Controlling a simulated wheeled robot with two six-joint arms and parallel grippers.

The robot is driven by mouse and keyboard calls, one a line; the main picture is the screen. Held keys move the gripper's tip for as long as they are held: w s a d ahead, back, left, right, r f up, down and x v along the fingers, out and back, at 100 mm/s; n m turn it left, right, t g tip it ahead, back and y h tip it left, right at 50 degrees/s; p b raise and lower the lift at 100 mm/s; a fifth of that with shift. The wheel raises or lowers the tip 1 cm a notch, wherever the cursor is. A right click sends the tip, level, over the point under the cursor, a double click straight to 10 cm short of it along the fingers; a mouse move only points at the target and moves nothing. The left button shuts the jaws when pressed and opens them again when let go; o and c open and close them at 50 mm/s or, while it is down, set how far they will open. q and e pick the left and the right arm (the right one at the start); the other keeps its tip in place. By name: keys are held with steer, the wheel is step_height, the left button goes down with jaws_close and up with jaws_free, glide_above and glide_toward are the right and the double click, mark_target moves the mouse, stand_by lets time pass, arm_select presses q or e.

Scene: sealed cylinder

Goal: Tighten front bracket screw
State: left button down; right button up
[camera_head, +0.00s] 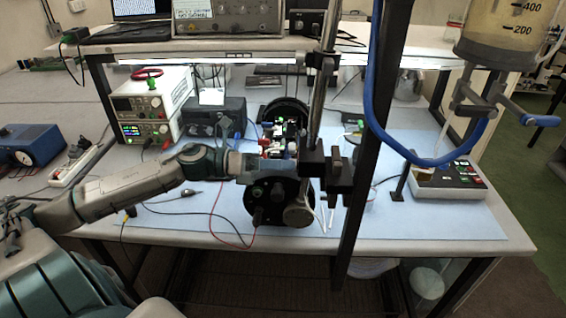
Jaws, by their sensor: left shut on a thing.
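The black cylinder assembly (262,212) stands on the blue mat, with a round front plate and a knob facing me. Small white, red and green parts (284,135) sit on top, behind the front plate. My left gripper (262,166) reaches in from the left, level with the top of the front plate. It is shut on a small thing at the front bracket. The fingers hide that thing, and I cannot make out the screw itself. My right gripper is not in view.
A dark upright post (372,140) with a blue hose and clamps (340,175) stands close to the right of the assembly. A white power supply (150,105) is at back left. A control box (447,180) is at right. Loose cables cross the blue mat (440,222).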

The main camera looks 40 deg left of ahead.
arm_select(q)
steer(key=m, duration=0.4)
steer(key=shift+m, duration=0.4)
stand_by(0.4)
steer(key=c, duration=1.4)
jaws_free()
steer(key=shift+o, duration=0.8)
steer(key=shift+s+a, duration=0.1)
steer(key=shift+a, duration=0.2)
steer(key=shift+p, duration=0.3)
